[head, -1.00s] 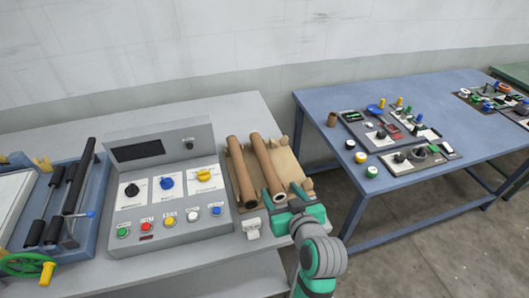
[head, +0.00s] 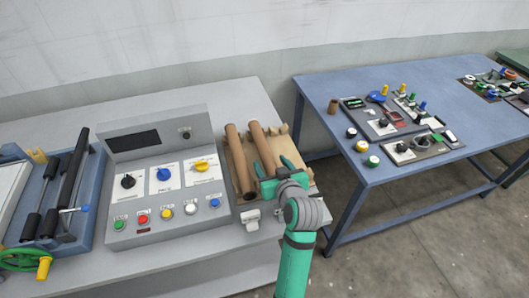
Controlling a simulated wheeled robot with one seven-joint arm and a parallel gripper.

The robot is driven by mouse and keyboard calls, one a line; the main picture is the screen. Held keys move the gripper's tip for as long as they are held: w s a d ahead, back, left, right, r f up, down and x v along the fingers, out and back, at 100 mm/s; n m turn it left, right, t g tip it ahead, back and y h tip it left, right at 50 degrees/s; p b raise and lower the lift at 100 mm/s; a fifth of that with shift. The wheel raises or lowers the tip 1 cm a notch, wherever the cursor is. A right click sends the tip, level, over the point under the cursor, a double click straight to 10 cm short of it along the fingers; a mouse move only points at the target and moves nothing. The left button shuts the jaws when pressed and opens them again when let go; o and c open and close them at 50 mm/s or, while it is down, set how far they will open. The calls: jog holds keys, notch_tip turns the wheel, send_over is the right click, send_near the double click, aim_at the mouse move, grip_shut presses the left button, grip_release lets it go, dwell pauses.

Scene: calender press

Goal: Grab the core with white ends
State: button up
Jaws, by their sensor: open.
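Two brown cores lie side by side on a light wooden rack. The left core (head: 240,160) shows a plain brown near end. The right core (head: 262,142) has its near end hidden behind my gripper; a pale ring showed on that end a second ago. My gripper (head: 277,166) is open over the near half of the right core, its green fingers pointing away from me. I cannot tell whether the fingers straddle or touch the core.
The wooden rack (head: 238,172) has raised pegs and stands on the grey table beside a control panel (head: 165,185). Left is a blue roller machine (head: 75,205) with a green handwheel. A blue table (head: 350,185) with several small parts stands to the right, across a gap.

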jog(key=shift+x, duration=1.2)
jog(key=c, duration=1.2)
jog(key=shift+r, duration=0.1)
